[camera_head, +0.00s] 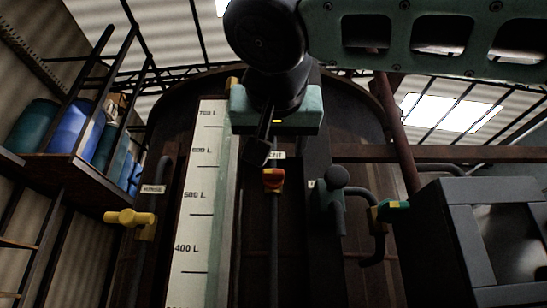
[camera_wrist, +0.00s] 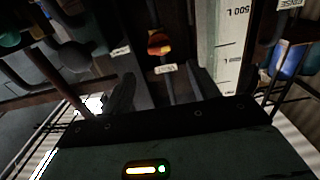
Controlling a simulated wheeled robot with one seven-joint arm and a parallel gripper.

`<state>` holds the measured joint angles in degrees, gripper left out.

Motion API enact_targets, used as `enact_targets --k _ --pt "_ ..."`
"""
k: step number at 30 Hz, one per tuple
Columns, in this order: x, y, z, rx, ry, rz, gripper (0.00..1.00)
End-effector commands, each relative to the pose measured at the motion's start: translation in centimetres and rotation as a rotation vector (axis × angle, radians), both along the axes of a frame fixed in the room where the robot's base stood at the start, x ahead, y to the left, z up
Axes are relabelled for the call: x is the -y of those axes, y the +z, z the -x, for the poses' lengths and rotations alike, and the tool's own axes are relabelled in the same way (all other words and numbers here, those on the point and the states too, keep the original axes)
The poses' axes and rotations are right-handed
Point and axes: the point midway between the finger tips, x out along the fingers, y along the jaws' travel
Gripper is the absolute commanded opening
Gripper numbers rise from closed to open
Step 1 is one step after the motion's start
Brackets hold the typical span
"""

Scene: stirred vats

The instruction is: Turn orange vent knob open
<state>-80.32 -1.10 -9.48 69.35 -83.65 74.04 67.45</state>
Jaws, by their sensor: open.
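The orange vent knob (camera_head: 273,180) sits on a dark vertical pipe on the front of the vat, just below a small label. In the wrist view the knob (camera_wrist: 160,43) is orange-red with some yellow, beside a tag reading VENT (camera_wrist: 166,69). My gripper (camera_head: 258,150) is above and slightly left of the knob in the head view, partly covering the label. In the wrist view my gripper's (camera_wrist: 160,80) two dark fingers are apart, pointing toward the knob, with nothing between them. The fingers appear clear of the knob.
A white litre scale (camera_head: 198,190) runs down the vat left of the knob. A yellow valve handle (camera_head: 130,218) is at left. A dark round-headed fitting (camera_head: 331,195) and a green-yellow handle (camera_head: 393,208) are at right. A grey box (camera_head: 465,240) stands lower right. Blue drums (camera_head: 75,125) sit on a left shelf.

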Motion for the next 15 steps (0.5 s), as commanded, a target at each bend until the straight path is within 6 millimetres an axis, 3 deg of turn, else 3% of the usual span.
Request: enact_targets --k 6,15 --pt "0.1 0.4 -4.4 -0.001 -0.002 0.004 0.60" --pt "0.2 0.1 -7.7 0.000 -0.001 0.002 0.60"
